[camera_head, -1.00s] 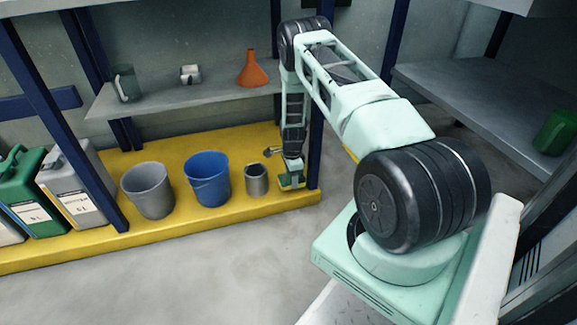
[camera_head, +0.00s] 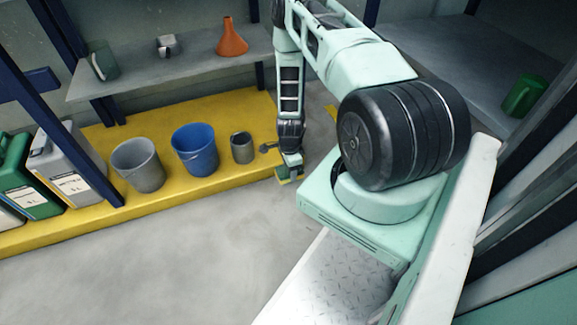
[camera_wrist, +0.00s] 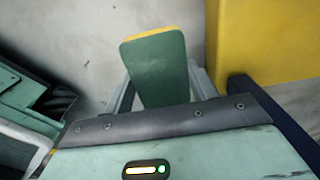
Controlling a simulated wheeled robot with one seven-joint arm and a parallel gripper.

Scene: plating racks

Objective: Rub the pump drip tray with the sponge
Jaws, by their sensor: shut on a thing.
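The sponge (camera_wrist: 155,68), green with a yellow layer along its far edge, is between the fingers of my gripper (camera_wrist: 162,88) in the wrist view. My gripper is shut on it, and the sponge sticks out beyond the fingertips over grey floor. In the head view my gripper (camera_head: 290,172) hangs low by the right end of the yellow platform, and only a small bit of the sponge shows below it. I cannot make out a pump or identify a pump drip tray in these frames.
The low yellow platform (camera_head: 235,178) carries a grey bucket (camera_head: 138,165), a blue bucket (camera_head: 195,150), a metal can (camera_head: 242,148) and jerrycans. The shelf above holds an orange funnel (camera_head: 231,40). Blue posts stand at the rack. The floor (camera_head: 190,255) in front is clear.

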